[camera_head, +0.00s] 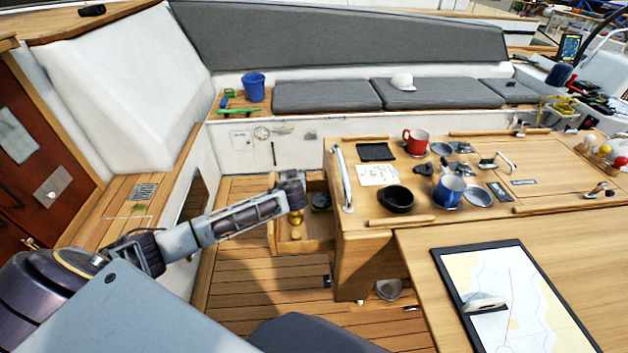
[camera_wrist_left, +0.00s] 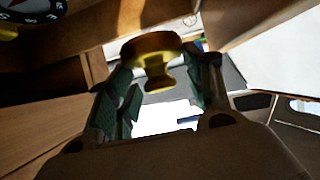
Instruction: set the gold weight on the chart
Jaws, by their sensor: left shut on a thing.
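The gold weight (camera_head: 295,218) shows just below my left gripper (camera_head: 296,208), at the open drawer (camera_head: 311,245) on the left side of the cockpit table. In the left wrist view the gold weight (camera_wrist_left: 152,62) is between the two green-padded fingers of my left gripper (camera_wrist_left: 165,85), which is shut on it. Whether it touches the drawer floor I cannot tell. The chart (camera_head: 535,325) lies in a dark frame on the wooden surface at the lower right, well apart from the weight. My right gripper is not in view.
A dark round thing (camera_head: 321,200) sits in the drawer; a compass (camera_wrist_left: 30,8) shows in the wrist view. The table holds a black bowl (camera_head: 396,199), a blue mug (camera_head: 449,190) and a red mug (camera_head: 416,142). A pale grey object (camera_head: 485,303) lies on the chart's left part.

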